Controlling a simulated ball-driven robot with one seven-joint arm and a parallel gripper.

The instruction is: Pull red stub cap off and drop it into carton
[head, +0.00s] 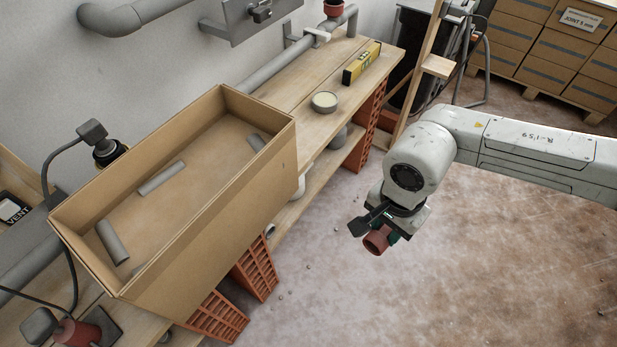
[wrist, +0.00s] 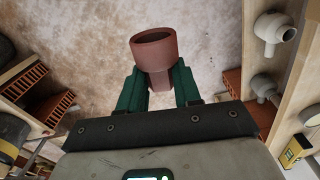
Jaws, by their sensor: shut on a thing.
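My gripper (wrist: 160,84) is shut on a red stub cap (wrist: 153,45), held between its two green fingers. In the head view the cap (head: 376,243) hangs below my gripper (head: 383,229), over open floor to the right of the bench. The open end of the cap shows in the wrist view. The cardboard carton (head: 218,212) stands open on the bench at the left, apart from the cap. Several short grey pipe pieces lie inside it. The cap is to the right of the carton.
A plank bench (head: 310,83) holds a round tin (head: 325,101) and a yellow level (head: 361,63). Another red cap (head: 333,8) sits on a grey pipe at the back. Orange bricks (head: 255,270) stand below the bench. Floor around my gripper is clear.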

